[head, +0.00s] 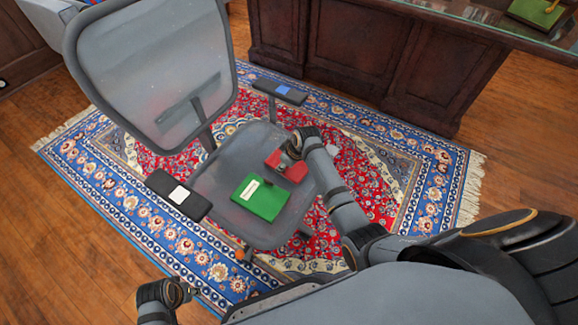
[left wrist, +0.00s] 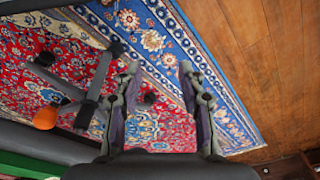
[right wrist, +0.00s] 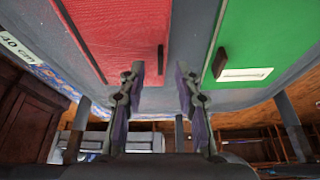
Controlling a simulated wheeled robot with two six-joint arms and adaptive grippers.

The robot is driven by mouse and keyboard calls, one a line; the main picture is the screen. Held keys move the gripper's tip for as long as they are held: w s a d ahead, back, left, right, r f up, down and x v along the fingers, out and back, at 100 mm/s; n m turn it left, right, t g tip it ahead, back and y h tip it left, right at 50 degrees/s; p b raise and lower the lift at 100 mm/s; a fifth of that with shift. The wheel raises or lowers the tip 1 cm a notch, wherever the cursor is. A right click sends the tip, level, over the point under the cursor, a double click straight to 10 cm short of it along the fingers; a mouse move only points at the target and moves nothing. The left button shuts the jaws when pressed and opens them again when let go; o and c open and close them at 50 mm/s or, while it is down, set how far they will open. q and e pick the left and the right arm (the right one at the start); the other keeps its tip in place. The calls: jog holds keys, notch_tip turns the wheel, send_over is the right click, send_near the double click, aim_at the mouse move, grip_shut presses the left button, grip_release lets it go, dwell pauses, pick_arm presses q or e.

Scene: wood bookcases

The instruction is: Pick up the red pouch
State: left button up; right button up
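The red pouch (head: 294,172) lies flat on the grey chair seat (head: 218,180), near its right edge. My right gripper (head: 287,153) is over the pouch's upper part in the head view and hides some of it. In the right wrist view the red pouch (right wrist: 115,35), with a dark tab, fills the upper left. My right gripper's fingers (right wrist: 160,75) are apart with nothing between them; I cannot tell whether one touches the pouch. My left gripper (head: 178,291) is low at the front left, away from the chair; its fingers (left wrist: 158,70) are open and empty.
A green pouch (head: 262,198) with a white label lies on the seat in front of the red one. The chair has a tall backrest (head: 155,65) and two armrests (head: 178,196) (head: 280,90) with small items on them. A dark desk (head: 370,60) stands behind.

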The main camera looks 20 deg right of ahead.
jog(key=shift+x, duration=1.05)
pick_arm(q)
jog(key=r, duration=0.3)
jog(key=shift+d, duration=0.35)
pick_arm(e)
grip_shut()
